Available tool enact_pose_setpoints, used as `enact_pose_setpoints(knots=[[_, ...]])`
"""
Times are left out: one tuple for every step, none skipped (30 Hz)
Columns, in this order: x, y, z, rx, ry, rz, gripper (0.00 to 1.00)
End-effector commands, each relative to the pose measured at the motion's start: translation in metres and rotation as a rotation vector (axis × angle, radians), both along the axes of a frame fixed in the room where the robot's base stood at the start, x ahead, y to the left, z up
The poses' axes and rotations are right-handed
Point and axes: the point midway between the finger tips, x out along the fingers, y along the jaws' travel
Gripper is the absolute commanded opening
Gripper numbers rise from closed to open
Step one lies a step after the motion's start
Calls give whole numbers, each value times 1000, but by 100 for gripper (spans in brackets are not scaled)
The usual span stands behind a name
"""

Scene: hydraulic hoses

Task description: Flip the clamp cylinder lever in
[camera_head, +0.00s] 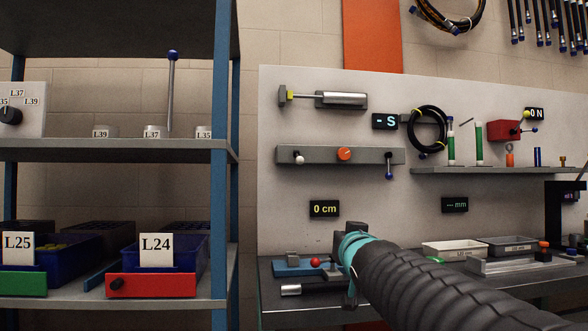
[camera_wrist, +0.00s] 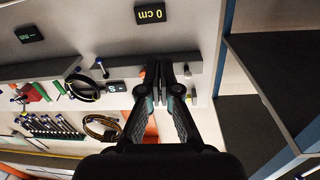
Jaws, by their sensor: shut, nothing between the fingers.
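A grey panel bar (camera_head: 325,155) is fixed to the wall board. A silver cylinder (camera_head: 340,99) sits above the bar. I cannot tell for certain which lever is the clamp's. My gripper (camera_wrist: 153,72) is shut and empty; in the wrist view, which is upside down, its fingers overlap the bar between the two levers. In the head view my gripper is low before the board, its fingertips not clear.
Below the board, a bench holds a blue fixture (camera_head: 292,266) with a red ball, and a white tray (camera_head: 452,248). A shelf rack (camera_head: 220,180) with labelled bins stands at the left. A small ledge (camera_head: 490,170) with hose parts juts out at the right.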

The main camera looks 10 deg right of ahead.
Motion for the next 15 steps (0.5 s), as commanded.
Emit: enact_pose_setpoints(knots=[[23, -1, 23, 1, -90, 20, 0], [34, 0, 38, 1, -144, 35, 0], [45, 2, 56, 2, -212, 57, 0], [53, 3, 69, 1, -258, 74, 0], [59, 5, 80, 0, -301, 92, 0], [66, 7, 92, 0, -353, 115, 0], [70, 9, 100, -2, -385, 131, 0], [74, 10, 108, -2, -415, 147, 0], [77, 12, 115, -4, -448, 165, 0], [79, 14, 120, -4, -470, 177, 0], [81, 15, 124, -5, -487, 188, 0], [82, 16, 128, -6, -505, 198, 0], [84, 17, 130, -7, -515, 205, 0], [85, 17, 132, -6, -522, 209, 0], [87, 18, 135, -7, -528, 213, 0]])
